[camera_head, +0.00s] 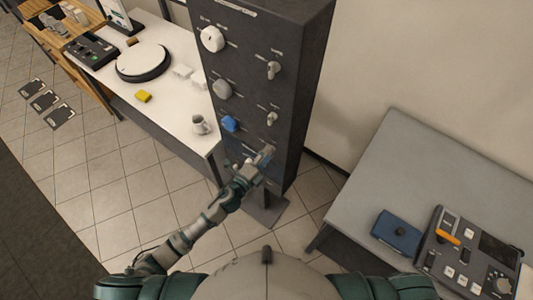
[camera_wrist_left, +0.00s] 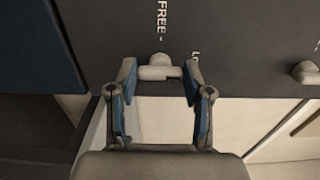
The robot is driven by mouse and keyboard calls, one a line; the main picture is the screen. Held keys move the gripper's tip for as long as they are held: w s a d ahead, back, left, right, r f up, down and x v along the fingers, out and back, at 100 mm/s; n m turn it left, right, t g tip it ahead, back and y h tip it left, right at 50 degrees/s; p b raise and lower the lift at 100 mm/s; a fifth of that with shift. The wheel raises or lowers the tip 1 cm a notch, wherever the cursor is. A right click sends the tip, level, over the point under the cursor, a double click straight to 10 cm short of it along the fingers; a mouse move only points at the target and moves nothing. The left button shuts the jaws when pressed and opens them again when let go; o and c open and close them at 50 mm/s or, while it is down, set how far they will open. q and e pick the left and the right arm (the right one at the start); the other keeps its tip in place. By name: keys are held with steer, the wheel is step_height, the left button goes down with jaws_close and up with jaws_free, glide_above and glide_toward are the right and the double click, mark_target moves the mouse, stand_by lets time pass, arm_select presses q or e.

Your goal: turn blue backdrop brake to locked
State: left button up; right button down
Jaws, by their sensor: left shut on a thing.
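The brake is a small grey handle (camera_wrist_left: 158,70) on the dark panel, seen in the left wrist view. The word FREE is printed above it, and a second label to its right is mostly hidden by a finger. My left gripper (camera_wrist_left: 159,76) has one finger on each side of the handle and is shut on it. In the head view my left gripper (camera_head: 260,160) is at the lower front of the dark cabinet (camera_head: 285,90), covering much of the handle. A blue plate (camera_wrist_left: 25,45) lies left of the handle in the wrist view. My right gripper is not in view.
Above on the cabinet are a white knob (camera_head: 212,39), a grey knob (camera_head: 222,89), a blue knob (camera_head: 230,123) and small grey switches (camera_head: 272,69). A grey table (camera_head: 440,160) stands right.

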arm_select(q)
steer(key=shift+s+f, duration=0.2)
steer(key=shift+f, duration=0.25)
steer(key=o, duration=1.2)
steer(key=shift+c, duration=0.2)
steer(key=shift+r, duration=0.2)
steer(key=v, duration=1.2)
